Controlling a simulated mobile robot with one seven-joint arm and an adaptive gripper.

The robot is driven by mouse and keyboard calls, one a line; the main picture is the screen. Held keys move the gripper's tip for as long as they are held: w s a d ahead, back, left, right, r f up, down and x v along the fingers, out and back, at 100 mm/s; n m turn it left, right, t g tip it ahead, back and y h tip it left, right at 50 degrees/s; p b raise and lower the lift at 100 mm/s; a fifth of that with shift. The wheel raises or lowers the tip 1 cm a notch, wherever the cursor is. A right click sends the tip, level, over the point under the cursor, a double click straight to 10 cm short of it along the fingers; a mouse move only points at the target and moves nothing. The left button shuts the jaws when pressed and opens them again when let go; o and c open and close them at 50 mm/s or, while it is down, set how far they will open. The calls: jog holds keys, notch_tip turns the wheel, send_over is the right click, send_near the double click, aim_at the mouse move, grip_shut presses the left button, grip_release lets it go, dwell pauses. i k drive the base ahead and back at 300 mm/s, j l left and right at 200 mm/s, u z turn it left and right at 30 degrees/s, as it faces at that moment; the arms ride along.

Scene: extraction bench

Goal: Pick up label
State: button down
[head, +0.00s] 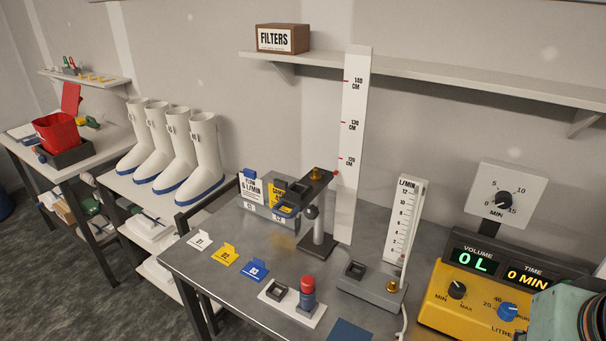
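Three small folded labels stand in a slanting row on the left part of the grey metal bench (222,286). The white label (200,241) is farthest left, the yellow label (226,256) is in the middle, and the blue label (254,270) is nearest the front. Each has dark marks too small to read surely and an upright tab. They stand apart, with nothing on them. I cannot tell which one the task names. My gripper's fingers are not in view.
Behind the labels, a grey holder (262,212) carries white and yellow cards. To their right are a black stand (318,240), a white plate with a red-topped post (307,287), a flow meter (405,225) and a yellow pump (450,287). Bare bench surrounds the labels.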

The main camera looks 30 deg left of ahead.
aim_at(202, 241)
jog(key=u, duration=1.95)
jog(key=i+j, duration=0.25)
jog(key=i, duration=0.15)
jog(key=i+j+u, duration=0.1)
jog(key=i+j, duration=0.15)
jog(key=i, duration=0.15)
jog(key=i+j, duration=0.2)
jog(key=i, duration=0.25)
jog(key=i+j, duration=0.2)
jog(key=i, duration=0.2)
jog(key=u, duration=0.05)
